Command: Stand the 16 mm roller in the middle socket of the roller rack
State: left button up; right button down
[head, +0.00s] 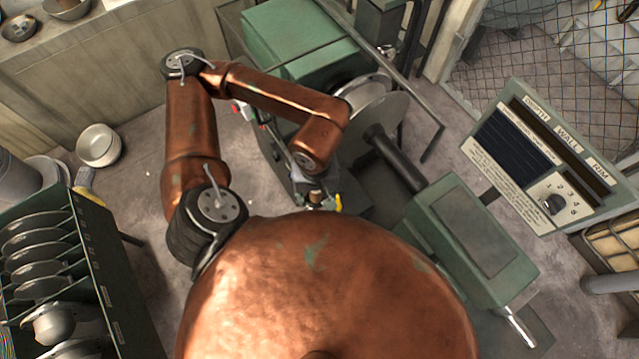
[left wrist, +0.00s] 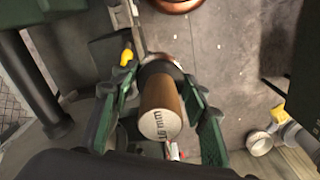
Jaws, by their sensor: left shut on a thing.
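My left gripper (left wrist: 158,120) is shut on the 16 mm roller (left wrist: 160,98), a brown cylinder with a pale end face marked "16 mm". Its green fingers stand on both sides of the roller in the left wrist view. The marked end faces the wrist camera, and the far end goes into a dark area that I cannot make out. In the head view the left gripper (head: 318,196) hangs beside the green machine, partly behind my copper body. I cannot make out the roller rack or its middle socket. My right gripper is not in view.
A green lathe-like machine (head: 300,45) with a grey disc (head: 372,118) stands behind my arm. A green tailstock (head: 470,240) and a control panel (head: 550,150) are at right. A plate rack (head: 85,270) stands at left. A pale bowl (head: 98,145) lies on the floor.

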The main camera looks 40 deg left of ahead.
pick_arm(q)
jog(key=shift+s+r+p, duration=0.1)
jog(key=shift+r+p, duration=0.8)
jog(key=shift+r, duration=1.3)
